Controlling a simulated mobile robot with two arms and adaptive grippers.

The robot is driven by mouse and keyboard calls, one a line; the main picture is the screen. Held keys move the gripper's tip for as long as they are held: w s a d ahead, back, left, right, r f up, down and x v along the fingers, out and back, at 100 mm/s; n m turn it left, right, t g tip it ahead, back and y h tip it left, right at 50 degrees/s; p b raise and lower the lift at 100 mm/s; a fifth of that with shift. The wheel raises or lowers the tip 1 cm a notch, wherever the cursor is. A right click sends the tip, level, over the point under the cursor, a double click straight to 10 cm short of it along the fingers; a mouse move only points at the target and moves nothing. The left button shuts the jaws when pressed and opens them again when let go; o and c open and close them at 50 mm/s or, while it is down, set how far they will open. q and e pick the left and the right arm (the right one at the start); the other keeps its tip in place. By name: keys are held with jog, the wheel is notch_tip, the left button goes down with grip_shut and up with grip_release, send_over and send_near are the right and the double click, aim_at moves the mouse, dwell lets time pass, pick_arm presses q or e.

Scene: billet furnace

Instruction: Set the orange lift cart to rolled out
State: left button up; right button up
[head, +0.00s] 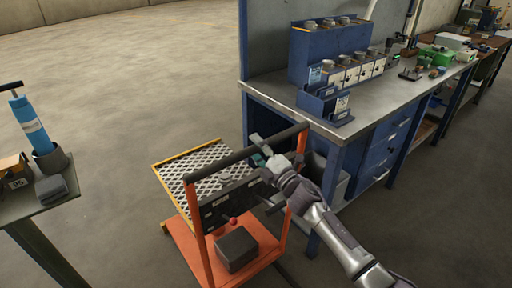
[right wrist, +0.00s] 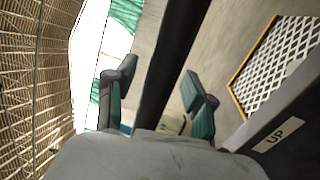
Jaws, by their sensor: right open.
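The orange lift cart (head: 266,243) stands on the floor in front of the blue workbench. It has a mesh top platform (head: 195,165) with a yellow edge and a dark push bar (head: 222,163) between two orange posts. My right gripper (head: 262,151) is at the push bar, right of its middle. In the right wrist view the open fingers (right wrist: 160,76) lie on either side of the dark bar (right wrist: 175,65), with gaps visible, so it is not clamped. My left gripper is out of view.
A blue workbench (head: 290,98) with bins and tools stands just behind and right of the cart. A small table (head: 52,198) with a blue cylinder stands at the left. A dark box (head: 237,248) sits on the cart's base. The floor at the upper left is clear.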

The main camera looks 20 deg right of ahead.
jog(key=shift+c, duration=0.2)
grip_shut()
dwell(0.3)
